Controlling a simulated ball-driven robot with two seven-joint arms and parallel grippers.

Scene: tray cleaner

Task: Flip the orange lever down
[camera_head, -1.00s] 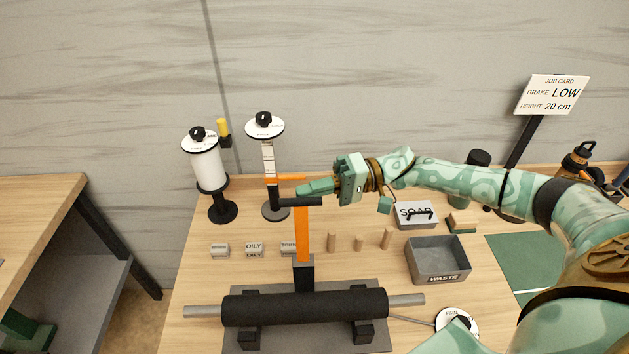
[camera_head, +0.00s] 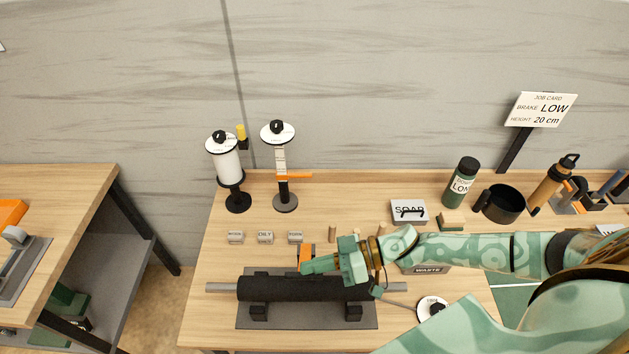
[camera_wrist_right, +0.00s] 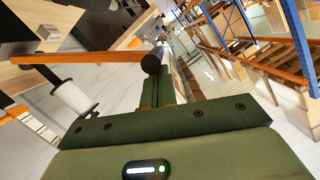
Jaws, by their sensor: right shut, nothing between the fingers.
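The orange lever (camera_head: 306,251) stands behind the black roller (camera_head: 290,289) in the head view. Only a short orange piece shows, and its black crossbar is hidden there, so its exact tilt is hard to tell. In the wrist view an orange bar (camera_wrist_right: 85,58) that looks like the lever runs in from the left and ends in a black knob (camera_wrist_right: 151,64) beside my fingertips. My right gripper (camera_head: 305,267) is shut and empty, low over the roller and in front of the lever. My left gripper is in neither view.
A paper roll (camera_head: 227,167) and a height post (camera_head: 281,160) with an orange marker stand at the back left. Small labelled blocks (camera_head: 265,237) and a soap box (camera_head: 409,211) sit behind.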

